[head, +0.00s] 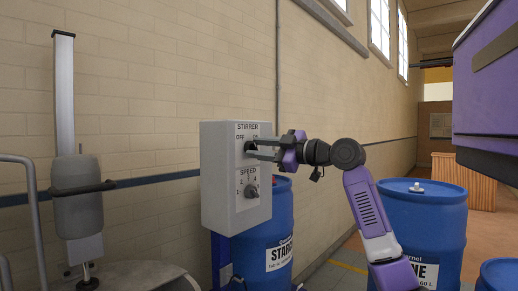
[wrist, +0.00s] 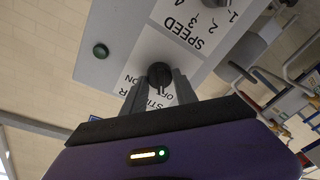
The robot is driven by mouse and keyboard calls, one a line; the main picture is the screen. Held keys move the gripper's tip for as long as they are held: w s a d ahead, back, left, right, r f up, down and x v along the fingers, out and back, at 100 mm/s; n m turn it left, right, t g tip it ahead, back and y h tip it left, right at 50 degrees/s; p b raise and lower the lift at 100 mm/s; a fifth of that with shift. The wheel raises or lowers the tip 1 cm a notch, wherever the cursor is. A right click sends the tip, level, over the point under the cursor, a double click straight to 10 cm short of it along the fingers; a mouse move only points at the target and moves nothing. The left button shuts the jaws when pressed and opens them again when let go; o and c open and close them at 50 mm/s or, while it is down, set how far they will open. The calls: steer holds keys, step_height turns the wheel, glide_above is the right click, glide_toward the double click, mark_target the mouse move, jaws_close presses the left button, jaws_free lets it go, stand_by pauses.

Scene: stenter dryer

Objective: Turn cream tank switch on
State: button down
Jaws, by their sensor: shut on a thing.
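A grey control box (head: 225,205) with a white face stands left of centre in the head view. Its upper dark knob (wrist: 160,72) is labelled STIRRER, with OFF and ON marks. My gripper (head: 251,149) reaches it from the right, its two grey fingers shut on this knob. In the wrist view my gripper (wrist: 160,82) has one fingertip on each side of the knob. The fingers partly hide the labels. I cannot tell which mark the knob points to. A speed knob (head: 251,191) sits below on the same face, apart from the fingers.
A pale round tank lid (head: 150,278) lies at lower left, beside a grey column (head: 65,95) and rail. Blue drums (head: 425,215) stand behind and right of my arm.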

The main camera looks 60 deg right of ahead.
steer(key=m+p, duration=0.2)
steer(key=m, duration=0.4)
steer(key=m+t+h+p, duration=0.1)
steer(key=m+p, duration=0.1)
steer(key=m, duration=0.4)
steer(key=shift+a, duration=0.1)
steer(key=shift+f+m+h+p, duration=0.15)
steer(key=shift+m+h+p, duration=0.55)
steer(key=shift+m+p, duration=1.35)
steer(key=shift+m+b, duration=0.35)
steer(key=shift+m, duration=0.2)
steer(key=c, duration=1)
jaws_free()
steer(key=shift+o, duration=0.2)
steer(key=shift+s, duration=0.1)
